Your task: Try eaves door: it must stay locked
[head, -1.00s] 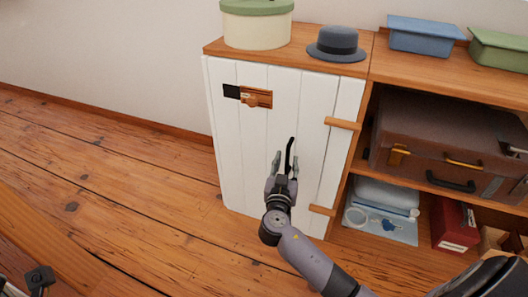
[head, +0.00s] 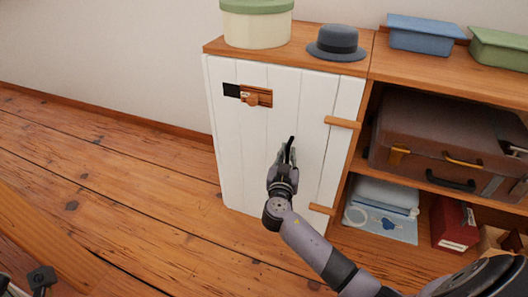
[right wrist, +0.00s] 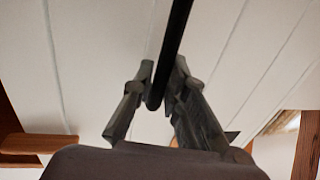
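The eaves door (head: 240,150) is a white plank door on the front of a low wooden cabinet, and it appears closed. A wooden latch (head: 263,97) with a knob is near its top left, beside a small black plate (head: 231,90). A thin black handle (head: 291,142) stands on the door's middle. My right gripper (head: 286,158) is at this handle. In the right wrist view, its fingers (right wrist: 163,80) are drawn in on both sides of the black handle (right wrist: 174,40) and appear to touch it.
A round box (head: 257,25) and a grey hat (head: 337,43) stand on the cabinet top. Open shelves at right hold a brown suitcase (head: 425,140) and a red box (head: 453,224). Wooden hinge straps (head: 342,123) sit at the door's right edge. The floor left of the door is clear.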

